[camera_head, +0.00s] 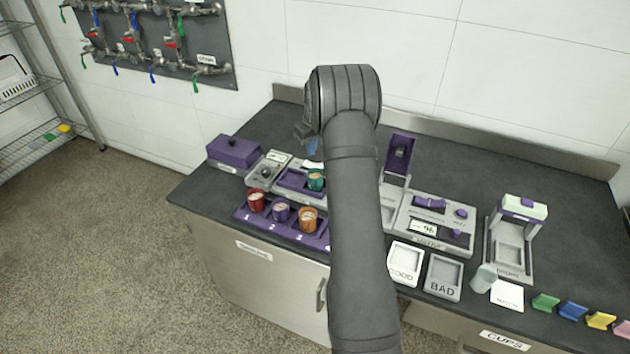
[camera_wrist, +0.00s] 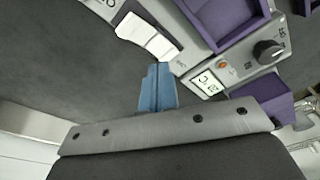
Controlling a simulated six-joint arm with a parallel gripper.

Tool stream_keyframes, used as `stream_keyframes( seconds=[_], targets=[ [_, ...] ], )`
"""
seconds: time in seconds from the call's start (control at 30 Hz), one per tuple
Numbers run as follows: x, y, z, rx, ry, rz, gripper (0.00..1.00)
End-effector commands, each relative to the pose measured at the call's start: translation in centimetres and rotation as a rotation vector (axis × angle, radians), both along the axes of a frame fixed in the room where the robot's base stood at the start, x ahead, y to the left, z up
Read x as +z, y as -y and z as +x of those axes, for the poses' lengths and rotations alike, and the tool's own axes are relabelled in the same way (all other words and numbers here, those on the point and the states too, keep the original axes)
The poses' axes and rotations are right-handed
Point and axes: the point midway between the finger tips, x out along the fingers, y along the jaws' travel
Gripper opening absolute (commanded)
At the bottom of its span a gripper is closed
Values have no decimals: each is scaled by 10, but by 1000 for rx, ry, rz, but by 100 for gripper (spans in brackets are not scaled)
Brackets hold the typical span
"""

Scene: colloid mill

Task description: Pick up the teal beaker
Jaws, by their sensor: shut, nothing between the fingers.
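The teal beaker (camera_head: 316,180) stands upright at the right end of a purple recessed tray (camera_head: 292,180) on a grey device, just left of my arm in the head view. My gripper's blue fingers (camera_head: 309,140) show behind the beaker, partly hidden by my arm. In the wrist view the fingers (camera_wrist: 157,88) are shut and empty, over the dark worktop beside the device. The purple tray (camera_wrist: 238,38) shows there at upper right, and the teal beaker is out of that view.
Red (camera_head: 256,200), purple (camera_head: 281,212) and orange (camera_head: 308,219) beakers stand in a purple rack (camera_head: 322,238) in front. A purple box (camera_head: 233,152) is at left. A grey control unit (camera_head: 436,222) and trays marked GOOD (camera_head: 405,260) and BAD (camera_head: 443,277) are right of my arm.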

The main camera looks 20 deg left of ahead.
Motion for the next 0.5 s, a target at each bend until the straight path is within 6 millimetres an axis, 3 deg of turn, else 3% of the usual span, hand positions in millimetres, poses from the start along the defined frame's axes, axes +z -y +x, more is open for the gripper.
stream_keyframes(
  seconds=[0.07,0.37,0.5],
  targets=[
    [0,0,0,0,0,0,10],
    [0,0,0,0,0,0,69],
    [0,0,0,0,0,0,69]
  ],
)
